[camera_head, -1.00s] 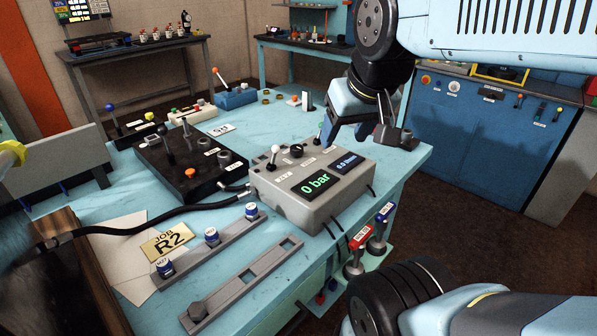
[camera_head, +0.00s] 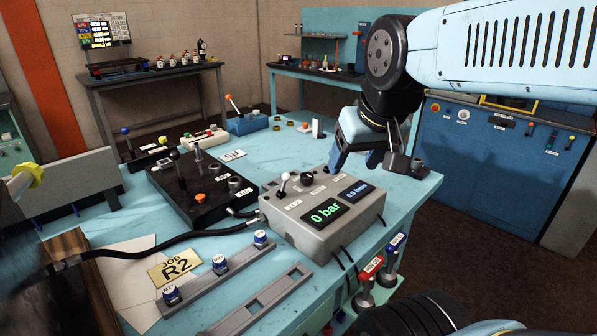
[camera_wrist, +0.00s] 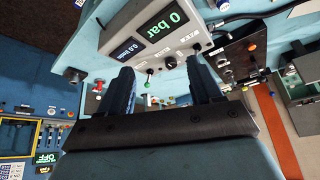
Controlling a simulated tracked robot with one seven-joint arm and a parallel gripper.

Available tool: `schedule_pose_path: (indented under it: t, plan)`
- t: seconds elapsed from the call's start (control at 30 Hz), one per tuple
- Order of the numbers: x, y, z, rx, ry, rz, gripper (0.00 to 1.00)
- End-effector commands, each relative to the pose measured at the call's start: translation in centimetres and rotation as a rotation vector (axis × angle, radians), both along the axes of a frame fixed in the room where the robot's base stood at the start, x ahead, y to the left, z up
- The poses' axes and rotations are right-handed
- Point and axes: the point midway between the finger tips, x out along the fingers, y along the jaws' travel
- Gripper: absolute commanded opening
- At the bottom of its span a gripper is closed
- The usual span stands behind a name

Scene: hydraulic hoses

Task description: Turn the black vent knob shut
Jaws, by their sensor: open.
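The black vent knob (camera_head: 306,179) sits on top of the grey box (camera_head: 300,228) with the "0 bar" display, just right of a white-knobbed lever (camera_head: 283,182). In the wrist view, the knob (camera_wrist: 171,62) shows beyond and between the two fingers, along the edge of the box. My gripper (camera_head: 352,166) is open and empty, above the back right part of the box, to the right of the knob and apart from it. The green-knobbed lever beside the knob is mostly hidden in the head view; it shows in the wrist view (camera_wrist: 148,71).
A black valve block (camera_head: 200,185) with levers and an orange button stands left of the box. A black hose (camera_head: 150,250) crosses the table to it. Red and blue labelled levers (camera_head: 370,268) stand at the table's front right. A rail with blue-capped fittings (camera_head: 220,264) lies in front.

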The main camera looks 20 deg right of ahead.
Motion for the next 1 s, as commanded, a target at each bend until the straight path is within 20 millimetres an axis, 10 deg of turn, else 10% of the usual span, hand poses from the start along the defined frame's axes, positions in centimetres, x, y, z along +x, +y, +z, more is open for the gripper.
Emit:
schedule_pose_path:
  t: [1.0]
  plan:
    - [21.1,1.2,-0.6,0.200,0.439,-0.715,0.65]
